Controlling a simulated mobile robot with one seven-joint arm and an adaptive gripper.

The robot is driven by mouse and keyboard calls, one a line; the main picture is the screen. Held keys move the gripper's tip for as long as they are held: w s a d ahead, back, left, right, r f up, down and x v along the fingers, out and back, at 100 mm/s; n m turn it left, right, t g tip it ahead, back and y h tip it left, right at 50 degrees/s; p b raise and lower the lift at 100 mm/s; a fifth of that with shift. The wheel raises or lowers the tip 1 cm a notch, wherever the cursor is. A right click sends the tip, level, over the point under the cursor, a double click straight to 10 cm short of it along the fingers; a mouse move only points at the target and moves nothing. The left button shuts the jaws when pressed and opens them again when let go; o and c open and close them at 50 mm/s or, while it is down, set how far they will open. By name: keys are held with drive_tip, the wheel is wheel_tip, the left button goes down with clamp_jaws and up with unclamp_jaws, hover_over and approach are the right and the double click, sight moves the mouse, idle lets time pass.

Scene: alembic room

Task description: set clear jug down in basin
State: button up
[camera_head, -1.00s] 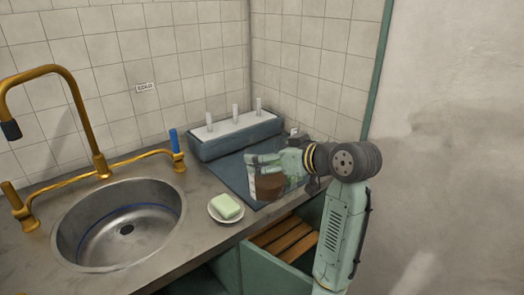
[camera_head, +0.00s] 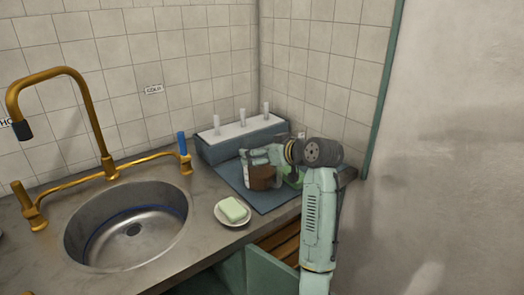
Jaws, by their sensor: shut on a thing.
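The clear jug (camera_head: 263,178), with something brown in its lower part, is at the right end of the counter. It appears over the dark blue mat. My gripper (camera_head: 262,157) is shut on the jug and partly covers it; I cannot tell whether the jug touches the mat. The basin (camera_head: 128,222) is a round steel sink at the left, with a dark drain in its floor. It looks empty. The jug is well to the right of it.
A green soap on a white dish (camera_head: 233,211) sits between basin and jug. A brass tap (camera_head: 104,160) with a blue-handled side valve (camera_head: 184,150) arches behind the basin. A grey-blue rack with white pegs (camera_head: 240,138) stands behind the mat (camera_head: 275,199). An open drawer (camera_head: 282,243) is below.

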drive_tip(key=shift+r, duration=0.1)
drive_tip(key=o, duration=1.6)
drive_tip(key=shift+f, duration=0.2)
drive_tip(key=shift+s, duration=0.1)
drive_tip(key=v, duration=1.2)
